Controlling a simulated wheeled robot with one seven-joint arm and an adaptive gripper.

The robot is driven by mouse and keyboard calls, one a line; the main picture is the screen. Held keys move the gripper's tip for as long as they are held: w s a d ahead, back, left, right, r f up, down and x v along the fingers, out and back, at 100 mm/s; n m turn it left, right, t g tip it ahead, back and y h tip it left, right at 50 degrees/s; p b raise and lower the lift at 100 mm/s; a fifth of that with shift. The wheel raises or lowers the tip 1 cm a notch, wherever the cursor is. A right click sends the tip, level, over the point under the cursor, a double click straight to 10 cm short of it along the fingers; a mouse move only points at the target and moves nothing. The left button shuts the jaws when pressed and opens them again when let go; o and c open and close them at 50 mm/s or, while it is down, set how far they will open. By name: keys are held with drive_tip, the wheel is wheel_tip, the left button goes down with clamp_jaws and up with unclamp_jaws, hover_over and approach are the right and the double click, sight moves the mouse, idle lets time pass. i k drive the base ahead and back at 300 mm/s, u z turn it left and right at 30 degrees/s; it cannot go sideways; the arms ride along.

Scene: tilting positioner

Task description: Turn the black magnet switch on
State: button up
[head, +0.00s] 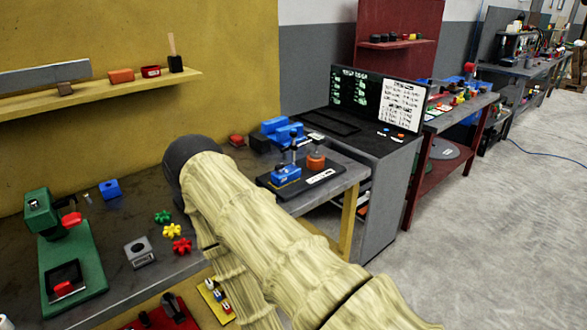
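I cannot pick out a black magnet switch with certainty in the head view. A black base plate (325,184) on the workbench (345,178) carries a blue fixture with dark upright parts (286,174) and an orange round part (316,161); a white label lies on its front. I cannot tell whether a switch is on it. My arm in its beige sleeve crosses the middle of the view and hides part of the bench. Its dark rounded joint is over the bench at left of centre. My gripper does not show.
A green machine (70,255) stands at the bench's left. A blue block (110,189), several star knobs (171,231) and a grey block (139,252) lie nearby. A blue vise (281,131) stands behind. A shelf (110,102) overhangs the bench. Open floor (490,240) lies right.

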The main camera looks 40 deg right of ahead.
sight(279, 168)
drive_tip(key=z, duration=1.25)
